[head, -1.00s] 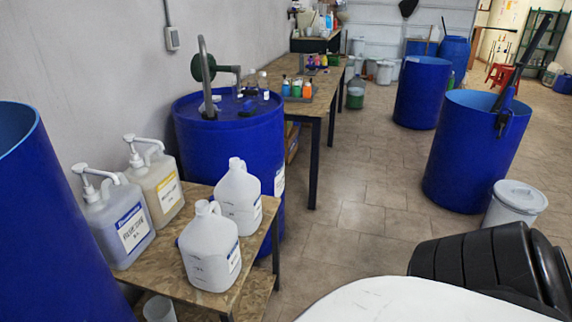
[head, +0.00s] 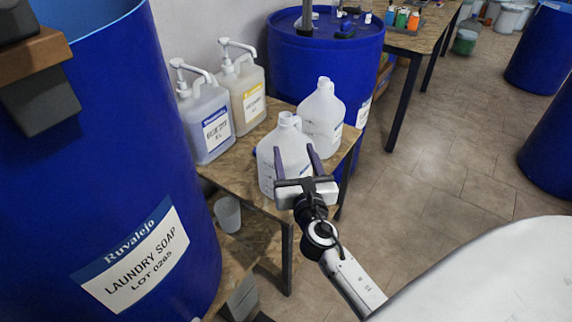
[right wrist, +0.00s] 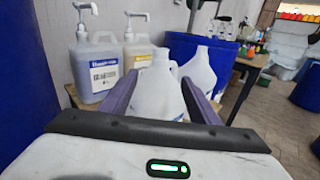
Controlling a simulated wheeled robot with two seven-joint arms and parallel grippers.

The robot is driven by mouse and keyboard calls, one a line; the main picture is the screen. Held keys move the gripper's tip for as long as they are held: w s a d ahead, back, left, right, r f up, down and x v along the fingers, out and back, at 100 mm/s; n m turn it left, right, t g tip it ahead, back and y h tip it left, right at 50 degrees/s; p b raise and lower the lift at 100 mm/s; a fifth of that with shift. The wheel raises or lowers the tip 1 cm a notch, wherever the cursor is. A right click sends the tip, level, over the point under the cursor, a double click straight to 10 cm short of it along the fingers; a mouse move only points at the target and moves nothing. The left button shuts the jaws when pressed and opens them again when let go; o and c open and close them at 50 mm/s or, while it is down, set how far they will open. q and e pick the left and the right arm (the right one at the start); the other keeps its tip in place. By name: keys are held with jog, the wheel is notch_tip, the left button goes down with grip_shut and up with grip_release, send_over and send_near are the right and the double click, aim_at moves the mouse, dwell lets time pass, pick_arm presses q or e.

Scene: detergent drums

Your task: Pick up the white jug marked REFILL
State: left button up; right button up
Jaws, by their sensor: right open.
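Two white jugs stand on the wooden table (head: 262,192). The near one (head: 267,168) is partly hidden behind my right gripper; the far one (head: 322,112) stands to its right and behind. I cannot read either jug's label, so I cannot tell which is marked REFILL. My right gripper (head: 295,152) is open, its two purple-grey fingers pointing at the near jug. In the right wrist view the near jug (right wrist: 158,98) shows between the fingers, and the far jug (right wrist: 200,72) is just right of them. I cannot tell whether the fingers touch the near jug. My left gripper is not in view.
Pump bottles with blue (head: 208,130) and yellow (head: 243,92) labels stand behind the jugs. A big blue drum labelled LAUNDRY SOAP (head: 110,170) is at left, another blue drum (head: 290,65) behind. A cup (head: 228,214) sits low under the table. Floor at right (head: 440,200) is clear.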

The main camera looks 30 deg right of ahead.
aim_at(287, 129)
jog(key=shift+b+x, duration=0.35)
jog(key=shift+x, duration=4.8)
jog(key=shift+f, duration=0.1)
jog(key=shift+c, duration=0.5)
jog(key=shift+s, duration=0.1)
grip_shut()
